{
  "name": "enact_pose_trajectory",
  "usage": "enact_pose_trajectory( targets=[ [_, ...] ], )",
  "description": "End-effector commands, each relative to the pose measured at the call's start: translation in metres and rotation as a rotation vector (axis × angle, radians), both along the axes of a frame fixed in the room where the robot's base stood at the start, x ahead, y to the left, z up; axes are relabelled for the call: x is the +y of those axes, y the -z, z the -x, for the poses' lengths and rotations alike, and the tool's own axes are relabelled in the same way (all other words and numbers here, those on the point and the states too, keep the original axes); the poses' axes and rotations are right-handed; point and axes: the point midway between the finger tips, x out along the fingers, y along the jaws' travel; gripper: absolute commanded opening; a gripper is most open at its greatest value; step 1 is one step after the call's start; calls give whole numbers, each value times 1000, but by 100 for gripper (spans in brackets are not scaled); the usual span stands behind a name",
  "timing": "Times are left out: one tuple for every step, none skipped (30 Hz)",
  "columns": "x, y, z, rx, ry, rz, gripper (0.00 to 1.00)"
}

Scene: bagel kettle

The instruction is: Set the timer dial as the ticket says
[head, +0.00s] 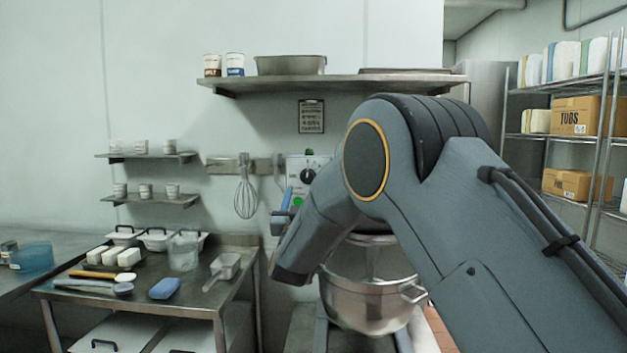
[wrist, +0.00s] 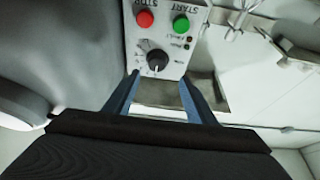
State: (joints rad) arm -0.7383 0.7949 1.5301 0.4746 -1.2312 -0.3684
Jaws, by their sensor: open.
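The timer dial (wrist: 157,60) is a dark knob on a light control panel (wrist: 168,38), seen upside down in the wrist view. A white mark shows on its lower edge there; its setting cannot be read. It also shows in the head view (head: 307,176) on the wall panel. My gripper (wrist: 160,79) is open and empty, its two blue fingers reaching toward the panel on either side of the dial's line. The dial appears just beyond the fingertips; no contact is visible. A dark notice (head: 311,116), perhaps the ticket, hangs above the panel, its text too small to read.
A red STOP button (wrist: 145,19) and green START button (wrist: 181,24) sit close to the dial. A steel kettle (head: 366,290) stands below my arm. A whisk (head: 245,195) hangs left of the panel. A steel table (head: 230,283) with utensils is at left.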

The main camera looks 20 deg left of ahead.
Motion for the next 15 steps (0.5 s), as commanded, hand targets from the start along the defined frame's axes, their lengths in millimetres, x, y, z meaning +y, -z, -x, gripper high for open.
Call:
enact_pose_trajectory(
  targets=[
    [-1,-2,-4,-1,3,0,50],
    [-2,-3,-7,-2,5,-1,50],
    [-3,-5,-13,-1,9,-1,50],
    [-5,-6,-18,0,12,0,50],
    [-7,-8,-23,-1,15,-1,50],
    [-8,-11,-31,-2,19,-1,50],
    [-8,-13,-36,-1,19,-1,50],
    [-8,-15,-41,-1,22,0,50],
    [-8,-17,-47,-1,24,0,50],
    [-7,-19,-52,-1,24,0,50],
    [-7,-20,-56,-1,24,0,50],
    [-5,-22,-60,-1,24,0,50],
    [-4,-24,-63,-1,22,-1,50],
    [-3,-24,-66,0,22,-1,50],
    [-2,-26,-69,0,22,0,50]
  ],
)
